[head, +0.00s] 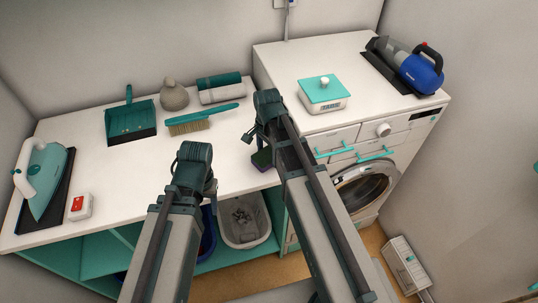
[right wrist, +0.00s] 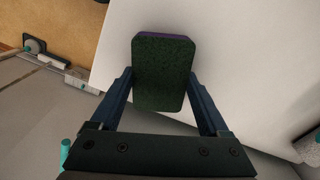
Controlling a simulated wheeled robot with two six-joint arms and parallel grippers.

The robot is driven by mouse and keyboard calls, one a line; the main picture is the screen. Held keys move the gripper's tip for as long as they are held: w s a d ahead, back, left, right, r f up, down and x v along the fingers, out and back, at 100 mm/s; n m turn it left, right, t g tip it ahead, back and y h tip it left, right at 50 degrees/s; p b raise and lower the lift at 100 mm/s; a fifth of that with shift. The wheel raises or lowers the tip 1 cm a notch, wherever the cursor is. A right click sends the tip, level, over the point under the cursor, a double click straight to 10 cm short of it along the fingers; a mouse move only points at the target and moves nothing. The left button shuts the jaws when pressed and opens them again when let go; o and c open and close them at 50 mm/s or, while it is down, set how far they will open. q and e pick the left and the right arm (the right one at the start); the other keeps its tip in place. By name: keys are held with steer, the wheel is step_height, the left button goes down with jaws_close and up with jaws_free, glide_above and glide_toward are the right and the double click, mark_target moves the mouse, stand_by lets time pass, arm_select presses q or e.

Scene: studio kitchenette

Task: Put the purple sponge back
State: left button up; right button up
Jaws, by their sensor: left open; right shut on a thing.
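The purple sponge (head: 262,158) shows in the head view as a small dark green and purple block beside my right arm, near the counter's front edge. In the right wrist view the sponge (right wrist: 164,75) has its dark green face to the camera and a thin purple edge at the top. My right gripper (right wrist: 162,88) is shut on it, one finger along each side. In the head view my right gripper is mostly hidden by its own arm. My left gripper (head: 210,188) is open over the counter's front edge, left of the sponge; its fingertips are largely hidden.
On the white counter (head: 100,195) stand an iron (head: 42,180), a red-and-white box (head: 79,206), a dustpan (head: 130,122), a brush (head: 200,119), a grey vase (head: 173,96) and rolls (head: 220,88). A teal-lidded box (head: 324,94) and hand vacuum (head: 410,67) stand above the washer (head: 365,186).

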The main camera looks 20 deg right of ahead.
mark_target(268, 154)
steer(key=shift+f, duration=0.15)
steer(key=o, duration=1)
steer(key=shift+o, duration=0.2)
steer(key=shift+r, duration=0.2)
step_height(268, 154, up, 12)
steer(key=p, duration=1.2)
steer(key=s+a+n+h, duration=0.1)
steer(key=s+a+n, duration=0.9)
steer(key=s+n, duration=0.4)
steer(key=n, duration=0.3)
steer(key=shift+s+a, duration=0.2)
steer(key=shift+a, duration=0.1)
